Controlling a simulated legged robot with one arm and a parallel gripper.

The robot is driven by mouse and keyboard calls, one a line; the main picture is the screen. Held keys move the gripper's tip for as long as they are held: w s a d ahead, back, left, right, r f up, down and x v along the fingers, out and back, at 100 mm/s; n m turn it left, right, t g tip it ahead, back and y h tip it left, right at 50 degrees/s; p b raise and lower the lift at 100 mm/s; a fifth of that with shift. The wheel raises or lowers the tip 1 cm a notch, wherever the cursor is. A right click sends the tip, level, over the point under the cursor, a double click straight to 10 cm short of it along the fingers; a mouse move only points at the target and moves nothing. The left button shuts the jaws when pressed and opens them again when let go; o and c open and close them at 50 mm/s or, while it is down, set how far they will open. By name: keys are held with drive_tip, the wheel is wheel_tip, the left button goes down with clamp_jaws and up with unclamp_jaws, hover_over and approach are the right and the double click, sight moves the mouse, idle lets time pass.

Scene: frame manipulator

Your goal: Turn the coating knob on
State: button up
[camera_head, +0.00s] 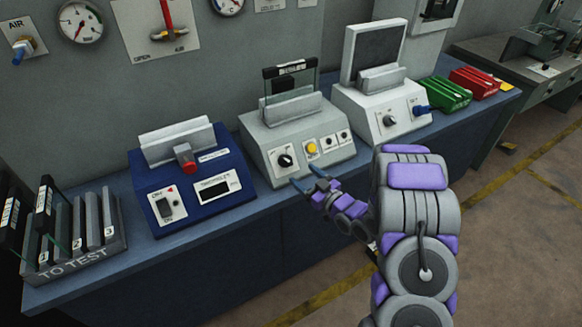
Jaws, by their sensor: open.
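A grey machine (300,133) stands mid-bench with a black round knob (286,160) and a yellow button (311,148) on its sloped front. To its right, a white machine (357,99) has another dark knob (389,120) and a blue part at its front right. I cannot read which knob is labelled coating. My gripper (308,178) is open and empty, its two blue fingertips apart. In the picture it lies just below the grey machine's front panel, near its black knob; the exact gap in depth is unclear.
A blue machine (192,181) with a red-ended part and a switch stands left. A "TO TEST" rack (75,260) holds upright plates at far left. Green (444,94) and red (475,83) slotted holders sit at the bench's right end. The floor in front is clear.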

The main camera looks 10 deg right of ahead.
sight(290, 165)
drive_tip(key=b+x, duration=0.1)
drive_tip(key=x, duration=0.6)
drive_tip(key=shift+w+a, duration=0.15)
drive_tip(key=shift+w, duration=0.05)
drive_tip(key=c, duration=1.1)
